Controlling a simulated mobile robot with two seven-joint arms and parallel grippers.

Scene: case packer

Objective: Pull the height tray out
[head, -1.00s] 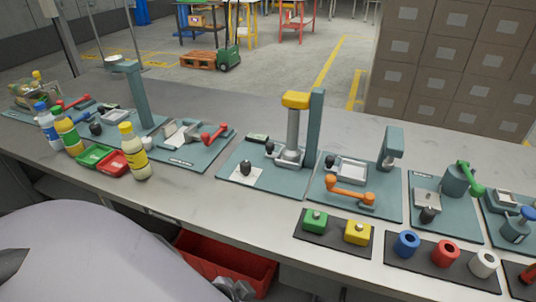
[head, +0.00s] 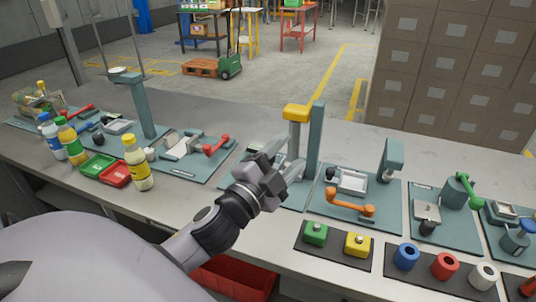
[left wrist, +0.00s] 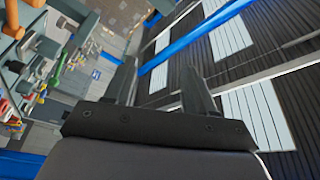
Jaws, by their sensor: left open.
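Several teal stations stand along the grey bench. I cannot tell for sure which of their small trays is the height tray. A grey tray (head: 352,180) lies on the station with an orange handle (head: 349,205). Another station has a teal post (head: 315,140) and a yellow-topped column (head: 296,112). My left gripper (head: 281,170) is above the front of that station and hides much of its base. The gripper is open, its two fingers apart with nothing between them in the left wrist view (left wrist: 158,85). My right gripper is not in view.
Bottles (head: 137,162) and green and red bins (head: 98,165) stand on the left of the bench. Green and yellow buttons (head: 357,244) and blue, red and white rings (head: 445,266) sit at the front right. A red crate (head: 235,277) is below the bench edge.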

